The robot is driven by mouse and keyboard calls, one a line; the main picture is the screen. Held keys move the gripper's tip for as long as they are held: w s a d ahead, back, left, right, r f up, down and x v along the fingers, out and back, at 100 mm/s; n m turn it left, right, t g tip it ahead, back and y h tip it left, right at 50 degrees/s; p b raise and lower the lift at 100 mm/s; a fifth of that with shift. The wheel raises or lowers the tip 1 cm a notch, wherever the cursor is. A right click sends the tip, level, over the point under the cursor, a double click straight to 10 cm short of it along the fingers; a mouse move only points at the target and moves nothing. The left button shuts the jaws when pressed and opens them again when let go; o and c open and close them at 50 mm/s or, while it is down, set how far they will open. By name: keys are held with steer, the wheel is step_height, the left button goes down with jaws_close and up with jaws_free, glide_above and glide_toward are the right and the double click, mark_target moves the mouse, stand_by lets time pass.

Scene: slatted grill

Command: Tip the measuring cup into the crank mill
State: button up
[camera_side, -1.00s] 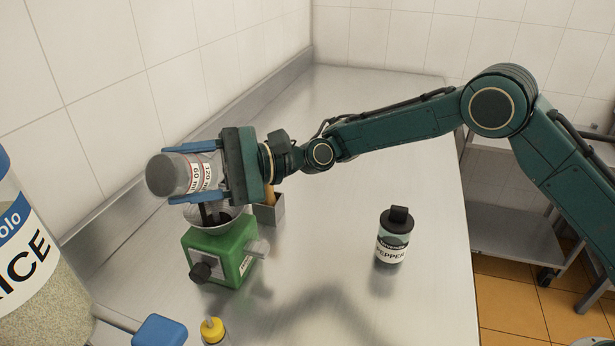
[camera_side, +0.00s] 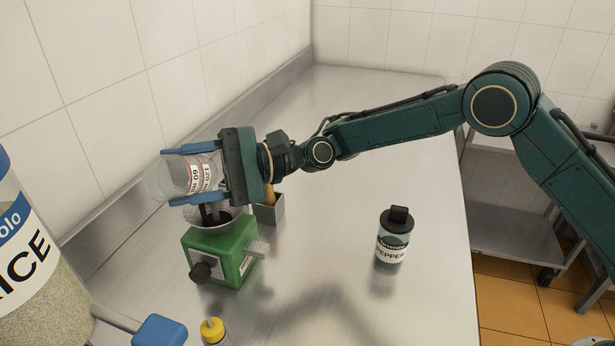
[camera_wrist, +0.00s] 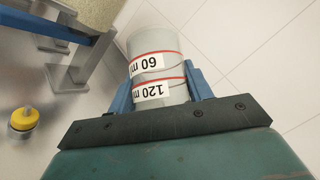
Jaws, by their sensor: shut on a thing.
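My gripper (camera_side: 196,174) is shut on the measuring cup (camera_side: 176,177), a clear cup with red lines and 60 and 120 ml labels. The cup lies on its side between the blue fingers, above the crank mill's hopper. In the wrist view the cup (camera_wrist: 153,52) is between both fingers, its print upside down. I cannot clearly tell which end is open, and no contents show. The crank mill (camera_side: 221,257) is a green box with a dark knob and a pale hopper on top.
A large rice jar (camera_side: 30,265) stands close at the left.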

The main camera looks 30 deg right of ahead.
mark_target(176, 196)
steer(key=n+h, duration=0.1)
steer(key=h, duration=0.1)
steer(key=a+n+h, duration=0.1)
steer(key=shift+s+f+n, duration=0.3)
steer(key=shift+s+f, duration=0.05)
steer(key=shift+s, duration=0.05)
steer(key=shift+s+a+f+n+h, duration=0.15)
steer(key=shift+n+h, duration=0.15)
steer(key=shift+h, duration=0.2)
steer(key=h, duration=0.1)
steer(key=f+n+t+h, duration=0.1)
steer(key=n+h, duration=0.1)
steer(key=shift+s+a+f, duration=0.25)
steer(key=shift+a, duration=0.1)
steer(key=shift+t+h, duration=0.3)
steer(key=shift+r+n+t+h, duration=0.3)
steer(key=shift+r+n+h, duration=0.15)
steer(key=shift+h, duration=0.25)
steer(key=n+t+h, duration=0.1)
steer(key=r+h, duration=0.1)
steer(key=shift+n+t+h, duration=0.3)
steer(key=shift+n+t, duration=0.05)
steer(key=shift+t, duration=0.05)
steer(key=shift+h, duration=0.3)
